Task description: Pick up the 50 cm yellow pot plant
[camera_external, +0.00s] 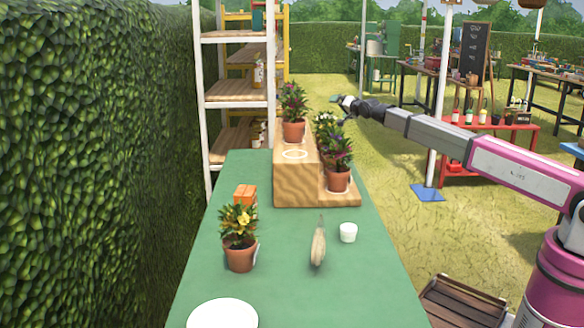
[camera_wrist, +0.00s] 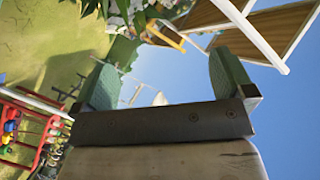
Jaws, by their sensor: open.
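The yellow-flowered pot plant (camera_external: 240,238) stands upright in a terracotta pot near the front left of the green table, with a white tag at its right side. My gripper (camera_external: 339,99) is in the air beyond the wooden stepped stand (camera_external: 294,187), far from that plant and to its upper right. In the wrist view the two green-padded fingers of my gripper (camera_wrist: 165,82) are wide apart with nothing between them. Some blurred leaves show at the top of that view; I cannot tell which plant they belong to.
Several pot plants with purple or white flowers, such as one at the top (camera_external: 293,112), stand on the stepped stand. The green table (camera_external: 285,292) also holds orange blocks (camera_external: 246,193), a white plate (camera_external: 222,315), a white cup (camera_external: 348,232) and a trowel-like object (camera_external: 318,246). A hedge (camera_external: 85,150) borders the left.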

